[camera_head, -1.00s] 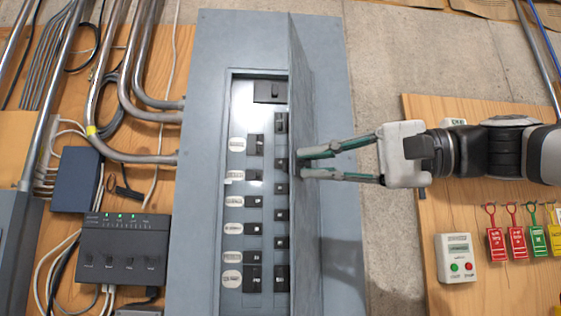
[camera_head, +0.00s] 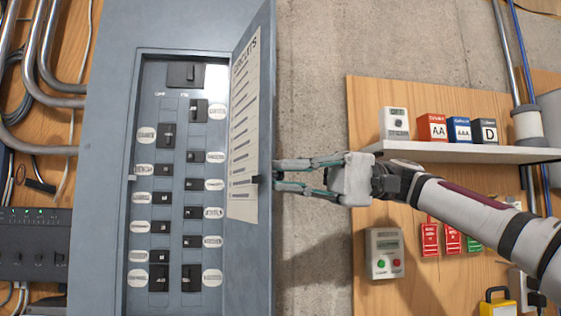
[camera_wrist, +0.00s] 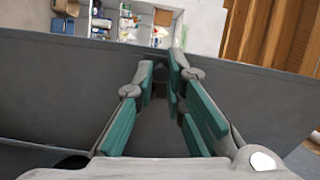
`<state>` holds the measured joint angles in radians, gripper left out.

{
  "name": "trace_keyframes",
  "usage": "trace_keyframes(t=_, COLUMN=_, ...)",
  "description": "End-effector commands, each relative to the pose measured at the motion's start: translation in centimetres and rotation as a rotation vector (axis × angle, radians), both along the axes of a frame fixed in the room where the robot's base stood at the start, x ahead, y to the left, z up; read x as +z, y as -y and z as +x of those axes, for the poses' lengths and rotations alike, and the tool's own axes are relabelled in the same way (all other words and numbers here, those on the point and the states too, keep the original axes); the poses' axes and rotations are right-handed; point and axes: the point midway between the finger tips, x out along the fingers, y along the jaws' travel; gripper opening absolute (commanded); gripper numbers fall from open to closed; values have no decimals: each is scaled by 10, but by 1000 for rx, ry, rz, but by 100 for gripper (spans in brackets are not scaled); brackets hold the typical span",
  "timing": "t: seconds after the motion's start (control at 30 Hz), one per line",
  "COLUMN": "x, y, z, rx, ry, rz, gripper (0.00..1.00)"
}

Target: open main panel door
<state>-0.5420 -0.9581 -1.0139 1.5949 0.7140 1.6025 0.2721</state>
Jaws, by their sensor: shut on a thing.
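The grey main panel (camera_head: 105,170) fills the left half of the head view. Its door (camera_head: 262,110) stands open on the right side, swung out, with a paper circuit list on its inner face. Both columns of breakers (camera_head: 168,170) and their labels are exposed. My gripper (camera_head: 274,174) is at the door's free edge, at a small dark latch (camera_head: 256,180), with its fingers pointing left. In the wrist view the green-padded fingers (camera_wrist: 163,75) close together at the grey door edge. The exact contact is partly hidden.
A wooden board at right carries a shelf (camera_head: 430,151) with battery boxes (camera_head: 458,130). Below hang red and green tags (camera_head: 430,238) and a small button box (camera_head: 384,253). Conduits (camera_head: 45,60) run at left. Bare concrete lies between panel and board.

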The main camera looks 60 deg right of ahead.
Motion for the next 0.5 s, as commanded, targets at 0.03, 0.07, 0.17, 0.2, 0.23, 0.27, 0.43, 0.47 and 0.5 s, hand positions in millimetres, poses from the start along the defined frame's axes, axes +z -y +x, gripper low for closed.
trace_keyframes(t=0.03, x=2, y=2, z=-2, rx=10, ry=4, rz=2, gripper=0)
trace_keyframes(t=0.07, x=2, y=3, z=-3, rx=14, ry=2, rz=2, gripper=0)
trace_keyframes(t=0.17, x=2, y=6, z=-4, rx=20, ry=3, rz=2, gripper=0)
trace_keyframes(t=0.2, x=1, y=6, z=-4, rx=21, ry=2, rz=2, gripper=0)
trace_keyframes(t=0.23, x=1, y=6, z=-4, rx=22, ry=2, rz=2, gripper=0)
trace_keyframes(t=0.27, x=1, y=6, z=-4, rx=23, ry=4, rz=2, gripper=0)
trace_keyframes(t=0.43, x=1, y=6, z=-4, rx=23, ry=3, rz=1, gripper=0)
trace_keyframes(t=0.47, x=1, y=6, z=-4, rx=23, ry=4, rz=2, gripper=0)
trace_keyframes(t=0.5, x=1, y=6, z=-4, rx=23, ry=3, rz=2, gripper=0)
